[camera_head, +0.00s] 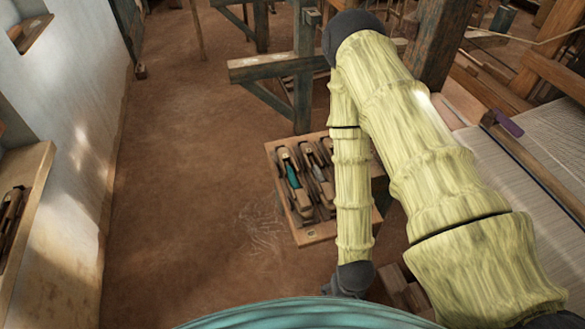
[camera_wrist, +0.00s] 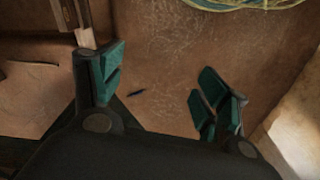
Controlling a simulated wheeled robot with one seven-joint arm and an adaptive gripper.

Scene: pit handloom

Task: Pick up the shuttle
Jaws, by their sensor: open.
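Several wooden shuttles (camera_head: 295,184) lie in a wooden tray (camera_head: 312,236) in the head view, and one of them carries teal thread. My arm crosses in front of the tray's right part and hides some of its contents. In the wrist view my gripper (camera_wrist: 160,88) is open, its teal-padded fingers wide apart with brown floor behind the gap. No shuttle is between the fingers. In the head view the fingers cannot be made out.
A ledge (camera_head: 30,205) at left holds dark wooden items (camera_head: 10,212). The loom's pale warp (camera_head: 490,185) and beams fill the right, with a purple item (camera_head: 508,124) there. Floor left of the tray is clear.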

